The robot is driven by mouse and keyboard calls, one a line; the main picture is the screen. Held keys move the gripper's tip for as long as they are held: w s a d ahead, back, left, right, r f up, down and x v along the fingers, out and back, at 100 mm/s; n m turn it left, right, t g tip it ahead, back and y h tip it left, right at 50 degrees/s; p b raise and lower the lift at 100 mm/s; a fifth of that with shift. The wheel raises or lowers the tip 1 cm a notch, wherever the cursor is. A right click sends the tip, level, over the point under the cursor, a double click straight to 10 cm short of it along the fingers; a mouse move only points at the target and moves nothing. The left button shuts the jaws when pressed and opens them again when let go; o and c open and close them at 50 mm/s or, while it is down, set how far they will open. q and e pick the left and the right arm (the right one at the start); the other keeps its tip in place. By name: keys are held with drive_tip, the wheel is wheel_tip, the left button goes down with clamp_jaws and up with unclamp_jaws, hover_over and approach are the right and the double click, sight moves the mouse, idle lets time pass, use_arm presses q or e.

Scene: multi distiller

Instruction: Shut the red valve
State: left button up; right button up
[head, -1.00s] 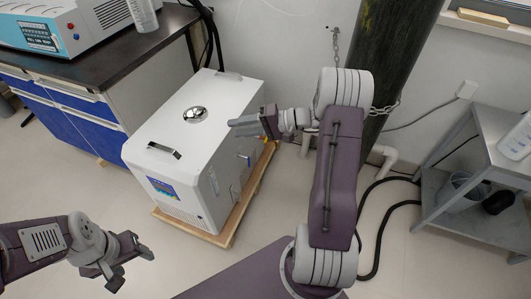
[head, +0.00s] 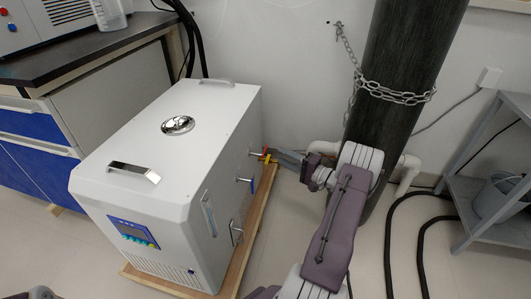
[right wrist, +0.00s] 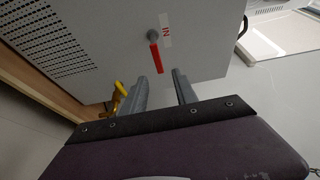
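The red valve (right wrist: 156,57) is a red lever on a round grey knob on the side of the white machine. In the right wrist view it stands beyond and between my two fingertips, beside an "IN" label. In the head view the red valve (head: 266,154) is small, on the machine's right side. My right gripper (right wrist: 160,80) is open and empty, its fingers pointing at the panel; in the head view my right gripper (head: 280,157) is close to the valve, and contact cannot be told. My left gripper is out of view.
A yellow valve (right wrist: 119,93) sits beside one finger. The white machine (head: 190,120) stands on a wooden pallet (head: 258,210). A dark chained cylinder (head: 400,80) stands behind my right arm. A grey shelf (head: 480,190) is at the right.

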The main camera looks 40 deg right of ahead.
drive_tip(key=b+x, duration=0.4)
drive_tip(key=x, duration=0.3)
drive_tip(key=shift+w+a+f, duration=0.1)
clamp_jaws()
